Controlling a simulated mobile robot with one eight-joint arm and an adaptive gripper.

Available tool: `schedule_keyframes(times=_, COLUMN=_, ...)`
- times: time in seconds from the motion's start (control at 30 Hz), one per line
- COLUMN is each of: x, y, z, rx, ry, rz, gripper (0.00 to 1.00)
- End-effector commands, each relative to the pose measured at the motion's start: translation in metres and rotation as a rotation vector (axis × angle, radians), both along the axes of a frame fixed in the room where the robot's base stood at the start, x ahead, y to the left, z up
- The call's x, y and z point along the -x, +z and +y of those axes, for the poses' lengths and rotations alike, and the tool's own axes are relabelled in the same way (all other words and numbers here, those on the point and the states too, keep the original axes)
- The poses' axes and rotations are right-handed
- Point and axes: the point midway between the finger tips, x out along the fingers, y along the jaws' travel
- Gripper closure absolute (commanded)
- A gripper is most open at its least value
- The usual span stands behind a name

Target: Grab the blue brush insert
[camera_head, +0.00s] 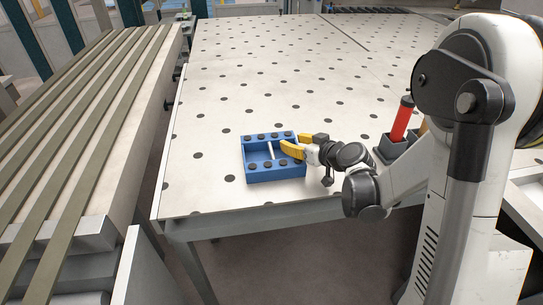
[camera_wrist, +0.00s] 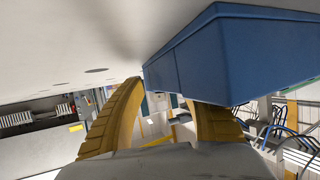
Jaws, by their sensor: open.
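The blue brush insert (camera_head: 275,174) is an open blue box with dark round spots along its rims and a pale bar across its recess. It lies on the perforated table near the front edge. My gripper (camera_head: 292,141) is open at its right back corner, one yellow finger over the insert, the other beyond it. In the wrist view the insert (camera_wrist: 240,60) fills the upper right, tilted with the picture. Its wall hides the tip of the right finger; the left finger is in the clear. Whether either finger touches it I cannot tell.
The table (camera_head: 215,110) is mostly bare behind and left of the insert. A red cylinder (camera_head: 402,118) stands in a dark holder (camera_head: 389,150) to the right, close to my arm. A long slatted bench (camera_head: 85,110) lies left, across a gap.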

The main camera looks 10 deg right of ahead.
Motion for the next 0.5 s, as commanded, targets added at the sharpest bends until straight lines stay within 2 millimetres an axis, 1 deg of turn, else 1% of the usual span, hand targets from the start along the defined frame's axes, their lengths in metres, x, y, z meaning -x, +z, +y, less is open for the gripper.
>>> schedule_keyframes(times=0.03, x=0.0001, y=0.0, z=0.0, rx=0.0, ry=0.0, rz=0.0, gripper=0.76)
schedule_keyframes(times=0.07, x=0.0002, y=0.0001, z=-0.0001, rx=0.0, ry=0.0, rz=0.0, gripper=0.85)
schedule_keyframes(times=0.1, x=0.0002, y=0.0001, z=-0.0001, rx=0.0, ry=0.0, rz=0.0, gripper=0.97)
schedule_keyframes(times=0.13, x=0.0002, y=0.0001, z=-0.0001, rx=0.0, ry=0.0, rz=0.0, gripper=1.0)
schedule_keyframes(times=0.5, x=0.0003, y=0.0002, z=-0.0001, rx=-0.001, ry=0.0, rz=0.0, gripper=1.0)
